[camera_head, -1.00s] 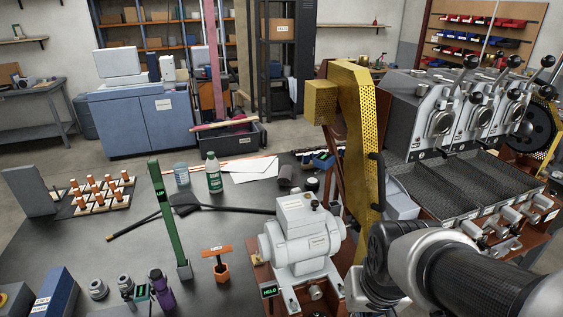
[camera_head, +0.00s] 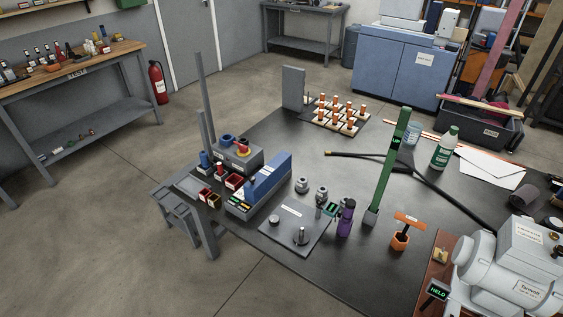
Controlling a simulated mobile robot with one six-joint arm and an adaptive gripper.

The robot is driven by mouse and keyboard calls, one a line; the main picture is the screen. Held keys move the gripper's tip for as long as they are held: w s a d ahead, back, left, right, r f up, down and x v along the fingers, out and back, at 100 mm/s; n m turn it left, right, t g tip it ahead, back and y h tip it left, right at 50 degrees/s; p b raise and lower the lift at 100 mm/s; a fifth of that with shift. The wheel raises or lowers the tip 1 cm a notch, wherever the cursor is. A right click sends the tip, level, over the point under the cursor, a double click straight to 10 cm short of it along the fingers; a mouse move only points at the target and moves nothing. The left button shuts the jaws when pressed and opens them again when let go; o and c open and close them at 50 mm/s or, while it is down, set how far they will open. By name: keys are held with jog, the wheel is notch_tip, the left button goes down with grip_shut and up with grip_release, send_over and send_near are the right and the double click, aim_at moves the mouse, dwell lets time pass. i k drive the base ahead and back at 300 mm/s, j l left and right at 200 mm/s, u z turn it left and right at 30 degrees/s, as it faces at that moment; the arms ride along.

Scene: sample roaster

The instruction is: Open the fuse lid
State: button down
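No part in view is clearly readable as the fuse lid, and small labels are too blurred to tell. A long blue box (camera_head: 262,186) with a white label lies on the dark table, beside a grey box (camera_head: 238,157) with a red and yellow knob on top. A white motor-like machine (camera_head: 507,262) stands at the lower right, partly cut off, with a small display (camera_head: 437,290) reading HELD. My gripper is not in view.
A green post (camera_head: 390,165), an orange T-handled piece (camera_head: 401,234), a purple bottle (camera_head: 346,218) and a grey plate (camera_head: 290,233) stand or lie on the table (camera_head: 330,268). Orange-topped pieces (camera_head: 338,112) sit at the back.

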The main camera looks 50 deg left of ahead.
aim_at(257, 186)
jog(key=u, duration=2)
jog(key=i+j, duration=0.25)
jog(key=i, duration=0.15)
jog(key=i+j+u, duration=0.1)
jog(key=i, duration=0.35)
jog(key=i+j, duration=0.5)
jog(key=i, duration=0.35)
jog(key=i+j+u, duration=0.1)
jog(key=i, duration=0.3)
jog(key=j, duration=0.1)
